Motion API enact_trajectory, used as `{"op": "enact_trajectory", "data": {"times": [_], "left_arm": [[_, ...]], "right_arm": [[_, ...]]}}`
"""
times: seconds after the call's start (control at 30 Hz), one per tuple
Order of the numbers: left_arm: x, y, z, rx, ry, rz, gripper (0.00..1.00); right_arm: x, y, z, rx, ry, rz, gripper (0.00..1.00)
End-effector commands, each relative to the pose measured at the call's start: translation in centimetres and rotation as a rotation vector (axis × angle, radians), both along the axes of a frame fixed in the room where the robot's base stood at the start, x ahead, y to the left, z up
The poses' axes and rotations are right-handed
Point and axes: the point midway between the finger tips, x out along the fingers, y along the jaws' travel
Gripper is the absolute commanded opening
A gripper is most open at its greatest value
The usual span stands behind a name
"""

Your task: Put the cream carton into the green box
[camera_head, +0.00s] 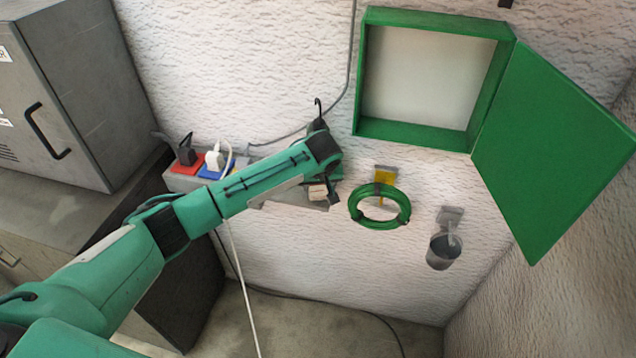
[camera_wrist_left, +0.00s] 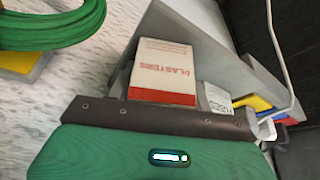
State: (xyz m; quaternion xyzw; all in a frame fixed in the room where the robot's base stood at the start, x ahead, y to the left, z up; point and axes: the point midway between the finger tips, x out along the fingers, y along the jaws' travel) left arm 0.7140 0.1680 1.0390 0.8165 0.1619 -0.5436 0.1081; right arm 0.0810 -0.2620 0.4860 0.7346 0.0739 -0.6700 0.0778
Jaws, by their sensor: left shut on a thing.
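The cream carton (camera_wrist_left: 162,70), with red print reading PLASTERS and a red band, shows in the left wrist view just beyond my gripper's dark front edge. A small part of it shows in the head view (camera_head: 317,192). My left gripper (camera_head: 326,193) is at the grey wall shelf and shut on the carton; the finger contact is mostly hidden. The green box (camera_head: 486,84) is fixed high on the wall, up and right of the gripper. Its door (camera_head: 553,150) hangs open to the right, and the inside looks empty. My right gripper is not in view.
A green hose coil (camera_head: 380,222) hangs on a yellow-backed hook right of the gripper. A grey cup (camera_head: 443,252) hangs farther right. A smaller white carton (camera_wrist_left: 217,97) sits beside the cream one. Plugs and cables are left; a grey cabinet (camera_head: 75,90) stands far left.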

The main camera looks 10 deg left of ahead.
Motion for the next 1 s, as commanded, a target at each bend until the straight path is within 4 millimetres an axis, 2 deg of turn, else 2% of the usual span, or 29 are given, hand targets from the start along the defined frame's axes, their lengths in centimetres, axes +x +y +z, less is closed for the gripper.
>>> {"op": "enact_trajectory", "data": {"times": [0.03, 0.07, 0.17, 0.57, 0.67, 1.0], "left_arm": [[0.0, 0.0, -0.2, 0.000, 0.001, 0.000, 0.28], [0.0, 0.0, -0.2, 0.000, 0.000, 0.000, 0.54], [0.0, 0.0, -0.2, 0.000, 0.000, 0.000, 0.72], [-0.2, -0.1, 0.5, -0.001, 0.001, 0.000, 0.72], [-0.7, -0.4, 1.8, -0.002, -0.001, -0.002, 0.72], [-3.2, -1.4, 8.4, -0.002, -0.003, -0.001, 0.72]], "right_arm": [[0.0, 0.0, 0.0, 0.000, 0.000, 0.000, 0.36], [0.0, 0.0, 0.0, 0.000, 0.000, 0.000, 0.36], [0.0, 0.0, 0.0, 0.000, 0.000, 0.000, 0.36], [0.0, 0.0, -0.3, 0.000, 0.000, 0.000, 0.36], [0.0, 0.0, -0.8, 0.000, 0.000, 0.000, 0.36], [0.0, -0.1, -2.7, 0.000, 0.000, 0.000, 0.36]]}}
